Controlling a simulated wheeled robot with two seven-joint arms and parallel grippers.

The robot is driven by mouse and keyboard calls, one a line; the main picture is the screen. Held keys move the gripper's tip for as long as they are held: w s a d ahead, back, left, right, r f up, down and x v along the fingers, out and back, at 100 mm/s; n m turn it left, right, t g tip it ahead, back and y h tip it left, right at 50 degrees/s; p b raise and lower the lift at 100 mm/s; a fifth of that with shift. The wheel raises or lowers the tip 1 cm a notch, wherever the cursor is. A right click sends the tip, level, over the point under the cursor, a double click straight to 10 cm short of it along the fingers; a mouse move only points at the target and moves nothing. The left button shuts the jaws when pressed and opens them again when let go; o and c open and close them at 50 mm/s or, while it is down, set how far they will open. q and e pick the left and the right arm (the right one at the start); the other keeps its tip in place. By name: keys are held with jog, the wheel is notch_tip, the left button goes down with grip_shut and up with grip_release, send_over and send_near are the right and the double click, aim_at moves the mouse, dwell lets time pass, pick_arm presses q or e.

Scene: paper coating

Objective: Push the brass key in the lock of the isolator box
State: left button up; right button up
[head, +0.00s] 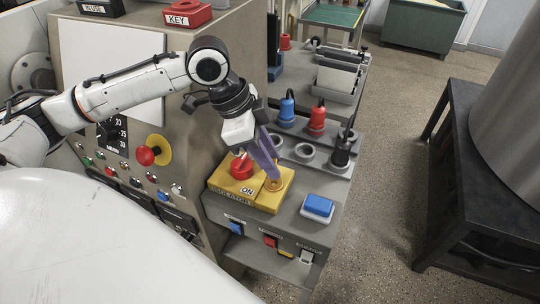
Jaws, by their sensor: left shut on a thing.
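The yellow isolator box (227,188) sits on the grey bench, with a red rotary knob (241,167) on its left part, an "ON" label beside it and ISOLATOR lettering on its front. My left gripper (272,177) reaches down from above with its long purple fingers over the right part of the box. It is shut, with its tips right at a round brass-coloured lock (275,185) on the box top. The brass key is mostly hidden between the fingertips. I cannot tell how deep it sits in the lock. My right gripper is not in view.
A control panel with a red button (146,156) stands left. A dark table (460,150) stands right across open floor.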

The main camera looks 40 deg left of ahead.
pick_arm(q)
jog(key=shift+f, duration=0.55)
jog(key=shift+r, duration=0.1)
jog(key=shift+r, duration=0.55)
jog(key=shift+f, duration=0.65)
dwell(1.1)
jog(key=o, duration=1.1)
jog(key=v, duration=1)
jog(key=shift+r, duration=0.2)
